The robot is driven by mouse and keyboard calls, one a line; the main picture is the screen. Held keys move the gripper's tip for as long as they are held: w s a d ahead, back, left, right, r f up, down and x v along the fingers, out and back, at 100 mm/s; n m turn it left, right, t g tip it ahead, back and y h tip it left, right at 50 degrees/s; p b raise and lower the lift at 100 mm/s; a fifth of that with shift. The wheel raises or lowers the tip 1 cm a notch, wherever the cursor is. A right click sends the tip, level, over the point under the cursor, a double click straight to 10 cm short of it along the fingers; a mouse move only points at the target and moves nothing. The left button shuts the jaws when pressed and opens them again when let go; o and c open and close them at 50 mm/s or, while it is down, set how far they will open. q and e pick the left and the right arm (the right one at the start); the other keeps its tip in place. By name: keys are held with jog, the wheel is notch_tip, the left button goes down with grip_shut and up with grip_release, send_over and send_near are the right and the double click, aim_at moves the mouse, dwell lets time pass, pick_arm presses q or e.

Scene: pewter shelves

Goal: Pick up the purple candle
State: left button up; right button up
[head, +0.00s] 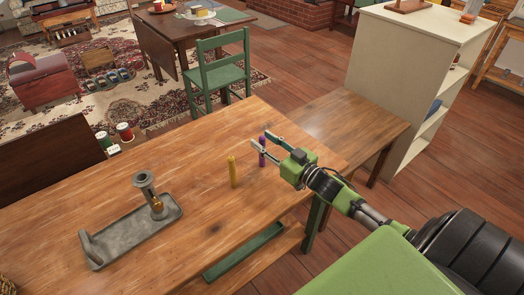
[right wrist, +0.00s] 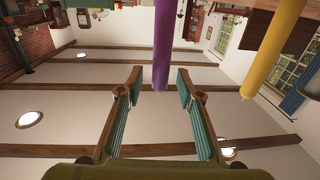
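The purple candle (head: 262,157) stands upright on the wooden table, near its right end. My right gripper (head: 261,140) is open at the candle's upper part, reaching in from the right. In the right wrist view, which is upside down, the purple candle (right wrist: 165,38) shows between the open teal-padded fingers (right wrist: 159,75), with its tip hanging past the fingertips. I cannot tell whether either finger touches it. My left gripper is not in view.
A yellow candle (head: 233,172) stands to the left of the purple one, close by. A grey metal tray (head: 110,245) with a candlestick (head: 150,193) is further left on the table (head: 190,235). A green chair (head: 222,75) stands behind, and a cream shelf (head: 400,75) at right.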

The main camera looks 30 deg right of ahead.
jog(key=shift+w+a, duration=0.1)
jog(key=shift+w, duration=0.6)
jog(key=shift+c, duration=0.4)
grip_shut()
